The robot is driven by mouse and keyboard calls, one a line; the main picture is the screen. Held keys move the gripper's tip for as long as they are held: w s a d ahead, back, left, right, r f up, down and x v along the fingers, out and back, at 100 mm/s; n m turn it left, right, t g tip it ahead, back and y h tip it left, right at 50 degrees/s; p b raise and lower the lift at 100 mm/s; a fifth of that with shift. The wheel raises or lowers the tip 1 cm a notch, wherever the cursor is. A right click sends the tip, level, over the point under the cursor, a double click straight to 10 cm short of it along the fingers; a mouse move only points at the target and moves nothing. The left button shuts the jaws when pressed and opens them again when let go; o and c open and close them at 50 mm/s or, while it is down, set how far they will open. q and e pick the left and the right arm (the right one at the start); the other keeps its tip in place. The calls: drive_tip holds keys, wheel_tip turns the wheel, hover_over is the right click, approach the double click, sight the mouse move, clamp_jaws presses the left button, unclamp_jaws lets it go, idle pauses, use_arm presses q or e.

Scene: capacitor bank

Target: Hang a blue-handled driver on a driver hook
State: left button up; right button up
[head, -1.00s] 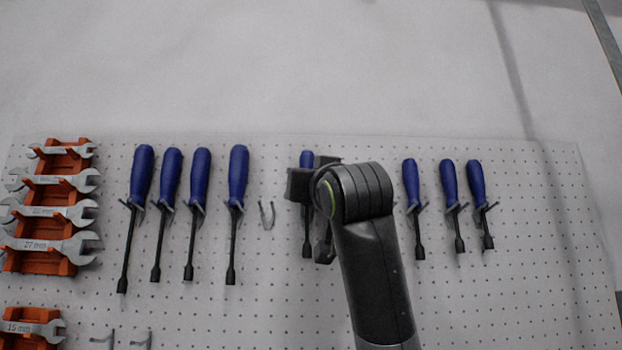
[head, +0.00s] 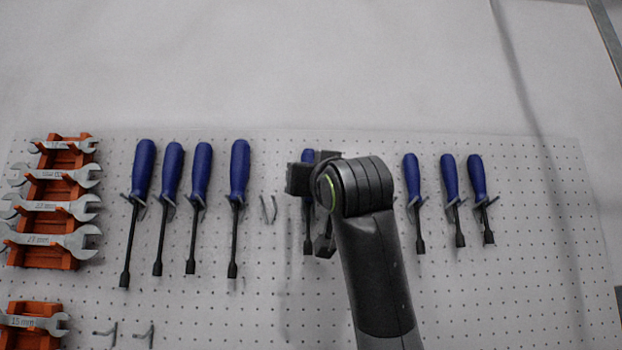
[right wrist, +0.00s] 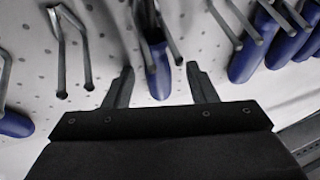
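One blue-handled driver (head: 308,237) hangs near the middle of the pegboard, partly hidden behind my right gripper (head: 314,208). In the right wrist view its blue handle (right wrist: 158,78) shows between and beyond the two fingertips, with a gap on either side, at the prongs of a hook. My right gripper (right wrist: 160,80) is open there. An empty driver hook (head: 268,208) is just left of this driver and also shows in the right wrist view (right wrist: 72,48). My left gripper is not in view.
Several other blue-handled drivers hang left, such as the nearest one (head: 239,170), and three hang right, the nearest one (head: 412,180) close to my arm. Orange racks (head: 45,258) with wrenches are at the far left. Two empty hooks (head: 145,333) are at lower left.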

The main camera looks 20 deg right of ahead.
idle(0.3)
drive_tip(key=b+v, duration=0.9)
drive_tip(key=v, duration=0.8)
drive_tip(key=shift+s, duration=0.25)
